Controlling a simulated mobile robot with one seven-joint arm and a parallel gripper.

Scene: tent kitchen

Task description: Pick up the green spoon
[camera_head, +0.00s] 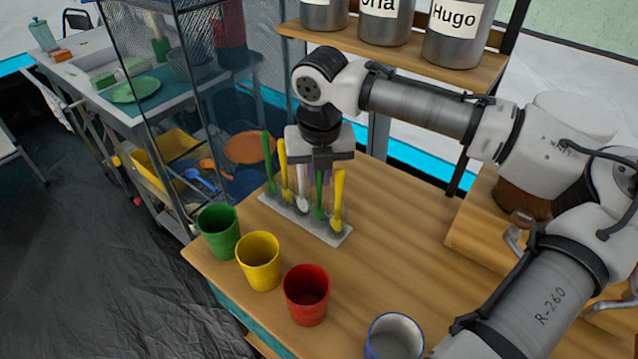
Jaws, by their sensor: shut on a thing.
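Several spoons stand upright in a row at a pale rack (335,238) on the wooden table. A green spoon (319,198) is directly under my gripper (320,172), and its upper handle is hidden by the gripper. My gripper points down and is shut on this green spoon; its fingers are small and partly hidden. The spoon's lower end is at the rack; I cannot tell whether it is lifted. Another green spoon (268,160) stands at the rack's left end. Yellow spoons (285,172) (338,198) and a white spoon (302,202) stand close by.
A green cup (218,232), a yellow cup (258,262), a red cup (306,296) and a white-blue cup (394,338) line the table's front left edge. A shelf (350,45) with labelled canisters is behind. The table's middle right is clear.

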